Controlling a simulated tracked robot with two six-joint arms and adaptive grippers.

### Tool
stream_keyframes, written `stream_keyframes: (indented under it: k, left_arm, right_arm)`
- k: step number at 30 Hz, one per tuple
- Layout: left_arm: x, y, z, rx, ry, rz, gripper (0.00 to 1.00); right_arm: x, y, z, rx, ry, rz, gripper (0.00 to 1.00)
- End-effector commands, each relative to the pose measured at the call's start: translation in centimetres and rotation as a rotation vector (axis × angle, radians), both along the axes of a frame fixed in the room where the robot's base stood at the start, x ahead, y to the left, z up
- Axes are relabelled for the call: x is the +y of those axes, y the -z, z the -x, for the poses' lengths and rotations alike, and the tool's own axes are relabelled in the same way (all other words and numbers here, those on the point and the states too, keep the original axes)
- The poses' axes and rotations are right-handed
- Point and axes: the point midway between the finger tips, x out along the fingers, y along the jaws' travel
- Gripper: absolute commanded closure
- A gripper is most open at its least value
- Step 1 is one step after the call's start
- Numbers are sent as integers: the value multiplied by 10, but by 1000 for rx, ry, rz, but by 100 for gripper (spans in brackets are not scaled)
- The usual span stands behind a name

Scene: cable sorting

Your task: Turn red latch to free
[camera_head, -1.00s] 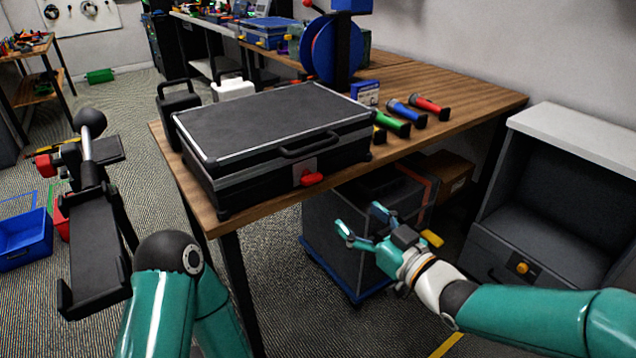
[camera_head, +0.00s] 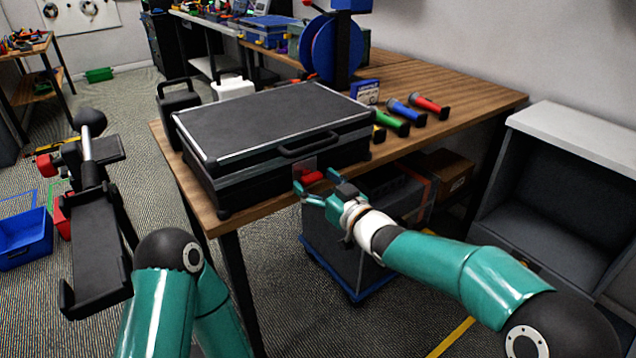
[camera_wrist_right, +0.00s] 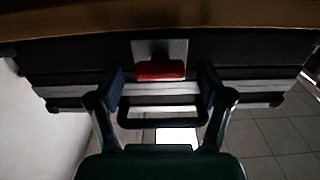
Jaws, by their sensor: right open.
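The red latch (camera_head: 312,177) sits on a metal plate on the front face of a black case (camera_head: 270,125), which lies closed on the wooden table. My right gripper (camera_head: 307,187) is open in front of the latch, its fingers on either side of it. In the right wrist view the red latch (camera_wrist_right: 160,70) lies between and a little beyond the open fingertips (camera_wrist_right: 160,82). I cannot tell whether a finger touches it.
The case handle (camera_head: 308,146) is just above the latch. Several coloured flashlight-like tools (camera_head: 408,112) lie on the table right of the case. A dark bin (camera_head: 350,240) stands under the table below my right gripper. A grey cabinet (camera_head: 560,170) stands at the right.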

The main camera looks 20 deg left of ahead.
Motion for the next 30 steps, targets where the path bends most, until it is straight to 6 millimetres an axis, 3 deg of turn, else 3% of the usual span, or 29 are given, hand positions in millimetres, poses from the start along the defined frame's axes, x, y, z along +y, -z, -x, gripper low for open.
stream_keyframes:
  k: [5,15,30]
  left_arm:
    - [0,0,0,0,0,0,60]
    - [0,0,0,0,0,0,60]
    - [0,15,0,0,0,0,60]
  right_arm:
    - [0,0,0,0,-1,0,22]
    - [0,0,0,-1,-1,1,79]
    - [1,2,1,-86,-2,64,81]
